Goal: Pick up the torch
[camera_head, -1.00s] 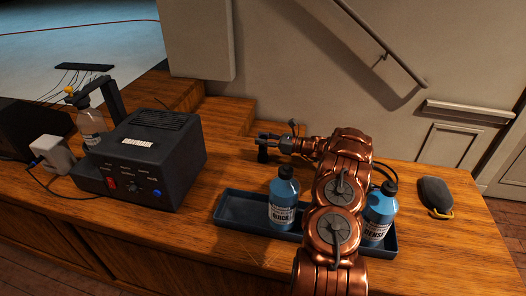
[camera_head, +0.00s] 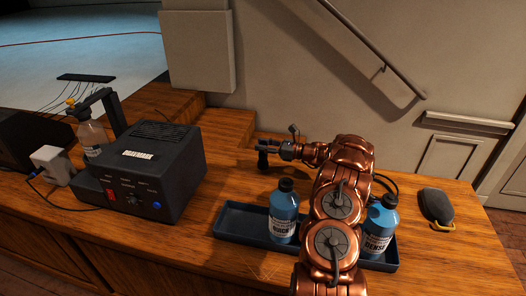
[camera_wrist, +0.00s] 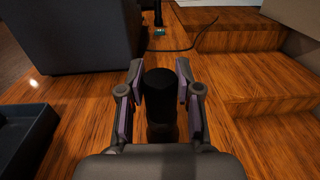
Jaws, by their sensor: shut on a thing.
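The torch (camera_wrist: 160,85) is a short, dark cylinder. In the wrist view it stands between the two fingers of my gripper (camera_wrist: 160,90), which are closed around its sides. In the head view my gripper (camera_head: 274,148) is at the middle of the desk, beyond the blue bottles. The torch (camera_head: 262,158) shows there as a small dark upright shape at the fingertips. Its lower end is at or close to the desk top; I cannot tell whether it touches.
A tray (camera_head: 232,222) holds a blue bottle (camera_head: 284,215) and a second one (camera_head: 378,230) beside my arm. A dark machine (camera_head: 150,175) stands left. A dark pouch-like object (camera_head: 436,206) lies right. Wooden steps (camera_wrist: 255,88) rise beyond the desk.

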